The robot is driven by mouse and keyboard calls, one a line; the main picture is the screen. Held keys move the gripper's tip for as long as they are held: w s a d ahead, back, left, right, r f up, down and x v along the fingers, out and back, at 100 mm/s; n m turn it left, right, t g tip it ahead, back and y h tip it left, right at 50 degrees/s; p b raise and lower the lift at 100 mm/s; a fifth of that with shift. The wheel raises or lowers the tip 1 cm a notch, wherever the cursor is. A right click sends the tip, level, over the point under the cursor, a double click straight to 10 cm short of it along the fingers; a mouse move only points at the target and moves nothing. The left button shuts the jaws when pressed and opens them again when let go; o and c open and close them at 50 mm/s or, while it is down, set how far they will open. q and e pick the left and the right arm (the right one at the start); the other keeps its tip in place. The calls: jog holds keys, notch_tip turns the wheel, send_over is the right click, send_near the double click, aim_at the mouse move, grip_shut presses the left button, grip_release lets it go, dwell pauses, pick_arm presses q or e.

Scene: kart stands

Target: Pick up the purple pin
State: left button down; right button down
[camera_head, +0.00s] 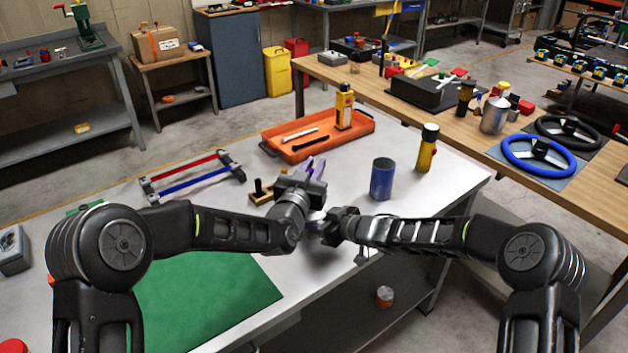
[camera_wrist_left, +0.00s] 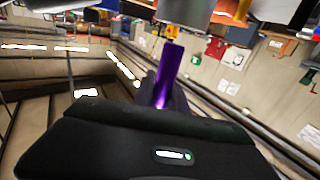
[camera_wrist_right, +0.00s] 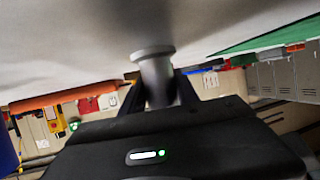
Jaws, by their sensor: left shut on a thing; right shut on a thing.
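The purple pin (camera_wrist_left: 167,72) stands up between the fingers of my left gripper (camera_wrist_left: 160,95) in the left wrist view. In the head view, purple (camera_head: 317,166) shows just beyond my left gripper (camera_head: 304,183), above the middle of the table. My right gripper (camera_head: 328,223) is close beside the left one, nearer the table's front edge. It is shut on a grey, round-headed metal piece (camera_wrist_right: 154,68) in the right wrist view. That piece is mostly hidden in the head view.
A blue can (camera_head: 382,180) and a yellow bottle (camera_head: 427,150) stand to the right. An orange tray (camera_head: 355,137) lies behind. A red and blue bar frame (camera_head: 195,178) and a green mat (camera_head: 205,300) are to the left. A small wooden block (camera_head: 262,192) sits by the left gripper.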

pick_arm(q)
notch_tip(320, 180, up, 5)
dwell(0.7)
pick_arm(e)
jog(key=c, duration=0.8)
grip_release()
jog(key=shift+c, duration=0.2)
jog(key=v, duration=1.2)
